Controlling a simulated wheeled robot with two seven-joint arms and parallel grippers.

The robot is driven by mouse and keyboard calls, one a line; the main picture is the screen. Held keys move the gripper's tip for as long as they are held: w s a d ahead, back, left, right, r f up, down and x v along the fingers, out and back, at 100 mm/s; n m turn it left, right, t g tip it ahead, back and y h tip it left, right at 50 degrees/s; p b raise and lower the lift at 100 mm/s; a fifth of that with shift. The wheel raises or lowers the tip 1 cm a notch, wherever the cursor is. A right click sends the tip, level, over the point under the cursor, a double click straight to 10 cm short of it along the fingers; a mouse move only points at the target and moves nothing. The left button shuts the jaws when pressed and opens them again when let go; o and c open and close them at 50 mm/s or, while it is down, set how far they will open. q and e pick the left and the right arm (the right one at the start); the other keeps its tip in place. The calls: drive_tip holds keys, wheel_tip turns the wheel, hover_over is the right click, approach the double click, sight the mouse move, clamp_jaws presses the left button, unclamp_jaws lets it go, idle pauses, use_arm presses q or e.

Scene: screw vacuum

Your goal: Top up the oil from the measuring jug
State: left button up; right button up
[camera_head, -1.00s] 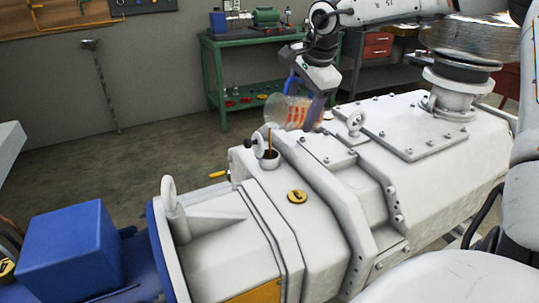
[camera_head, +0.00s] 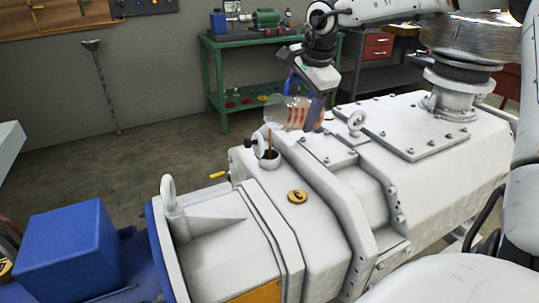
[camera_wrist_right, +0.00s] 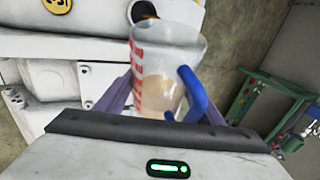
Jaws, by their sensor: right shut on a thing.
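The clear measuring jug (camera_head: 290,113), with red markings and a blue handle, is tilted with its mouth to the left, above the pump housing. In the right wrist view the jug (camera_wrist_right: 160,70) sits between my right gripper's purple fingers, with brownish oil inside. My right gripper (camera_head: 314,112) is shut on the jug. A thin brown stream (camera_head: 269,140) runs from the jug's lip down to the round filler opening (camera_head: 269,161). The oil level inside the opening is hidden. My left gripper is not in view.
A yellow oil-symbol disc (camera_head: 297,197) lies on the white housing (camera_head: 330,226) near the filler. A blue box (camera_head: 70,252) is at the lower left. A green workbench (camera_head: 215,75) stands behind, across open floor.

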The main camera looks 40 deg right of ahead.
drive_tip(key=shift+f+b, duration=0.1)
drive_tip(key=shift+b, duration=0.25)
idle(0.7)
drive_tip(key=shift+a+f+h+b, duration=0.2)
drive_tip(key=shift+h+b, duration=0.3)
drive_tip(key=shift+b, duration=0.25)
idle(1.6)
